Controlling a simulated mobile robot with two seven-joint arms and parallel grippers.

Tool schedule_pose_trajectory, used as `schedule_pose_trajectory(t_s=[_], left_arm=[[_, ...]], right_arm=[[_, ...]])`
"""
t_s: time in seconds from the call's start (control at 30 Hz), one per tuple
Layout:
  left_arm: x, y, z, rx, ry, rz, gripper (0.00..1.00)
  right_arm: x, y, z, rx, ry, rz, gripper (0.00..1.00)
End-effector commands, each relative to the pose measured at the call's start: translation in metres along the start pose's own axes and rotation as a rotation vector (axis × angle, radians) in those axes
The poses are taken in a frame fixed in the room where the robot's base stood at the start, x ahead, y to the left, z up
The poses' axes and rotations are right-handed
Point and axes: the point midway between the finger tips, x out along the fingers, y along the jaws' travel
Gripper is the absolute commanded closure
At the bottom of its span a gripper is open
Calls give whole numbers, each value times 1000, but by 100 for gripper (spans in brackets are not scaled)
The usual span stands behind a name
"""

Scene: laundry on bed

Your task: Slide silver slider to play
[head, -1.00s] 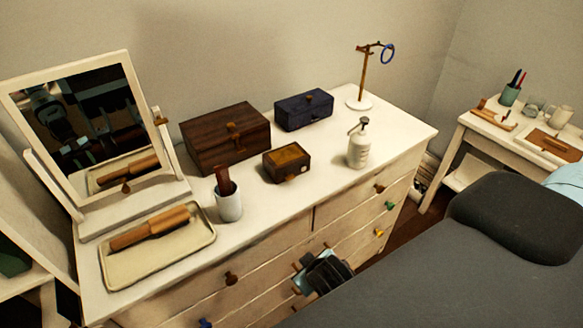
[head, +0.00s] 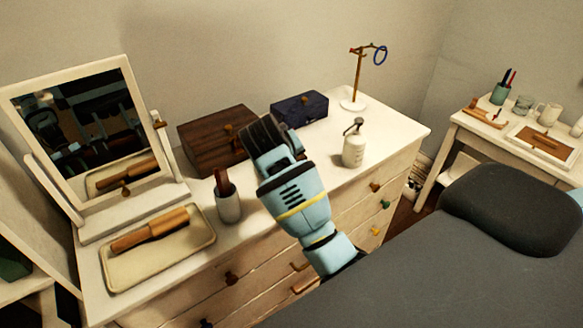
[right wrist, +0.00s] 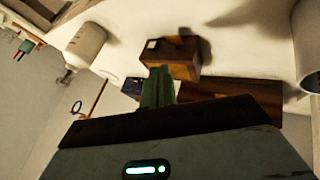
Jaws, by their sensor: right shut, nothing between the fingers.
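The small wooden box (right wrist: 172,58) shows just beyond my fingertips in the right wrist view, upside down in that picture. A small pale patch (right wrist: 152,44) is on its face; I cannot tell whether it is the silver slider. In the head view my arm hides this box. My right gripper (head: 262,138) reaches over the dresser from its front edge. Its green fingers (right wrist: 159,80) are shut together and empty, pointing toward the box. I cannot tell whether they touch it. My left gripper is not in view.
On the dresser (head: 262,242), a large brown box (head: 212,143) and dark blue box (head: 300,108) stand behind. A white pump bottle (head: 354,148) is to the right. A cup (head: 228,205), tray (head: 120,283) and mirror (head: 85,115) are left.

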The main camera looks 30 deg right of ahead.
Motion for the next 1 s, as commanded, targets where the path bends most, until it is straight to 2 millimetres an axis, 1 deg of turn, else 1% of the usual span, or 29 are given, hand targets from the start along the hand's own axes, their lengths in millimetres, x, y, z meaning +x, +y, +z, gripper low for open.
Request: schedule_pose_trajectory(t_s=[0.17, 0.4, 0.5, 0.6, 0.8, 1.0], left_arm=[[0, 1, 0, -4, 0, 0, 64], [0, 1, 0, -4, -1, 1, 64], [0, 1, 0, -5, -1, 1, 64], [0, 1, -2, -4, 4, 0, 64], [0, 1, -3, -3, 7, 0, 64], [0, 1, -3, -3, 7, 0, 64]], right_arm=[[19, 0, 1, -1, -4, 1, 100], [60, 0, 1, -1, -4, 1, 100], [76, 1, 1, -2, -4, 1, 100], [86, 0, 0, -1, -2, 0, 100], [98, 0, 0, 1, 0, 0, 100], [99, 0, 1, 0, -1, -1, 100]])
